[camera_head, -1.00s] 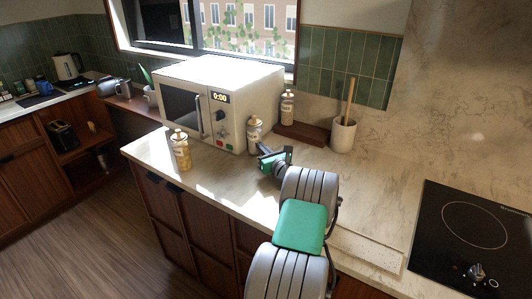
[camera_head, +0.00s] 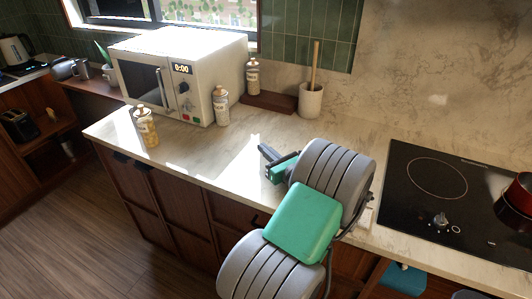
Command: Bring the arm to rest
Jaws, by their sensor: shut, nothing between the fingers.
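My arm reaches up over the counter (camera_head: 215,160) from the bottom of the head view, with grey ribbed links and green covers. My gripper (camera_head: 265,150) is at its far end, pointing left and away, above the counter. It looks shut and holds nothing. It is apart from the jars and the microwave. The arm's near links hide part of the counter's front edge.
A jar (camera_head: 147,127) stands near the counter's left front. Another jar (camera_head: 221,107) stands beside the white microwave (camera_head: 180,75). A third jar (camera_head: 253,76) and a utensil crock (camera_head: 311,98) stand at the back wall. The cooktop (camera_head: 430,195) with a red pot (camera_head: 518,193) is right.

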